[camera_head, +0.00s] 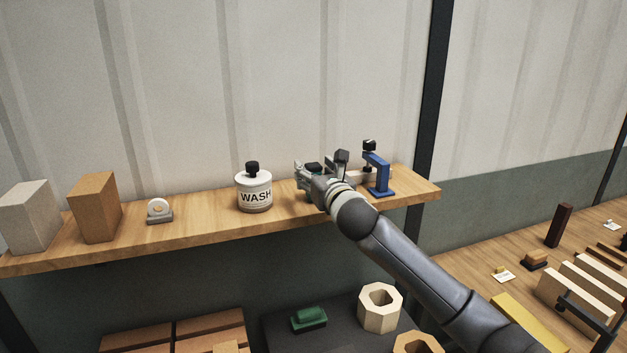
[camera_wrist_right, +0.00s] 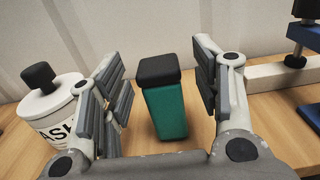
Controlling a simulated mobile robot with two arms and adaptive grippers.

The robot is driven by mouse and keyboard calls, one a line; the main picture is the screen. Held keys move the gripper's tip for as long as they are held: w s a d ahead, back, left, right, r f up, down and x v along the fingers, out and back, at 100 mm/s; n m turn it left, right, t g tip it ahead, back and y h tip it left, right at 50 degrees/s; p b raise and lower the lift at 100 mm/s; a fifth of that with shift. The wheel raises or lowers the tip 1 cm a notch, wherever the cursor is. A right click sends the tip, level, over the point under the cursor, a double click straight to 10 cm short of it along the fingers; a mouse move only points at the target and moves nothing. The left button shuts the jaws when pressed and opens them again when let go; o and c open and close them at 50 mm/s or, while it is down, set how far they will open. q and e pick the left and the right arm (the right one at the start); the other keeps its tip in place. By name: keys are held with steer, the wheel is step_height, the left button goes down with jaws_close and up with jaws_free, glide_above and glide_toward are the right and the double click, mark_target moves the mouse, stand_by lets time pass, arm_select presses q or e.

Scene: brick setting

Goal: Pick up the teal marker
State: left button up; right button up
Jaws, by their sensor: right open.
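The teal marker (camera_wrist_right: 166,108) stands upright on the wooden shelf, a chunky teal body with a black cap, seen in the right wrist view. My right gripper (camera_wrist_right: 160,95) is open, with one finger on each side of the marker. A gap shows between the marker and each finger. My left gripper is in neither view.
A white WASH bottle (camera_head: 254,190) with a black top stands left of the gripper. A blue clamp-like tool (camera_head: 377,173) stands to its right. Farther left on the shelf (camera_head: 205,228) are a small round-topped item (camera_head: 159,211), a tan block (camera_head: 95,208) and a grey block (camera_head: 29,218).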

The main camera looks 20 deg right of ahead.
steer(key=shift+w, duration=0.7)
steer(key=shift+s, duration=0.1)
steer(key=c, duration=1.1)
steer(key=shift+r, duration=0.15)
steer(key=shift+r+b, duration=0.3)
steer(key=shift+r, duration=0.25)
steer(key=s+r+b, duration=0.1)
steer(key=s+r, duration=0.3)
steer(key=s+r+b, duration=0.2)
steer(key=s+r, duration=0.1)
steer(key=s, duration=0.2)
steer(key=s+r+b, duration=0.2)
steer(key=s+r, duration=0.2)
steer(key=s, duration=0.1)
steer(key=shift+d+r, duration=0.2)
steer(key=shift+r, duration=0.15)
